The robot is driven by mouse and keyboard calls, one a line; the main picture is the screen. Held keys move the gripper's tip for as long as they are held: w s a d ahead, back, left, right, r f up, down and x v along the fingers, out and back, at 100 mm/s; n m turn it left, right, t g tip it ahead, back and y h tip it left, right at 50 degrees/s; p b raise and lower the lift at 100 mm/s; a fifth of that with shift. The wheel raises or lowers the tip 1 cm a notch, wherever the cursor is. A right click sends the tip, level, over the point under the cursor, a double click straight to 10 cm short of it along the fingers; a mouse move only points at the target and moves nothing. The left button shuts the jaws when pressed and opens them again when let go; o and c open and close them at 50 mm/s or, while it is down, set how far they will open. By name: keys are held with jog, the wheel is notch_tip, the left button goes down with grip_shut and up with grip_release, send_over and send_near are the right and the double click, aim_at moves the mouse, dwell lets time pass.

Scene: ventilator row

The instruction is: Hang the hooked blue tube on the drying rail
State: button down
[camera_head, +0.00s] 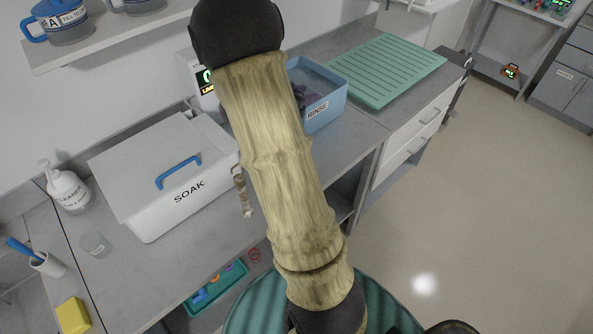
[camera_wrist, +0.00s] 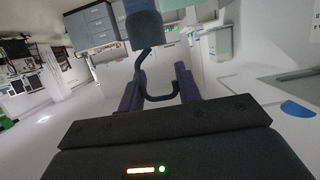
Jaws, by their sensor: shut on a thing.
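In the wrist view, my gripper (camera_wrist: 160,80) has its two dark fingers a little apart. A dark slate-blue cylinder (camera_wrist: 144,30) with a thin curved hook (camera_wrist: 142,62) shows beyond and between the fingers. It looks like the hooked tube, held by the gripper; the exact contact at the fingers is hard to make out. In the head view my arm crosses the middle and the gripper and tube do not show. I cannot make out the drying rail in either view.
A lidded white SOAK box (camera_head: 180,192), blue RINSE bin (camera_head: 325,112) and ribbed green mat (camera_head: 385,68) stand along the counter. A cleaner bottle (camera_head: 68,188) is at left. A wall shelf (camera_head: 110,45) holds blue-handled jugs (camera_head: 62,24). Open floor (camera_head: 480,210) lies at right.

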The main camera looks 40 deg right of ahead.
notch_tip(320, 180, down, 6)
jog(key=shift+r+p, duration=0.1)
jog(key=shift+p, duration=0.3)
jog(key=shift+f+p, duration=0.35)
jog(key=shift+f, duration=1.75)
jog(key=shift+f, duration=0.1)
jog(key=c, duration=1)
grip_release()
jog(key=shift+o, duration=0.2)
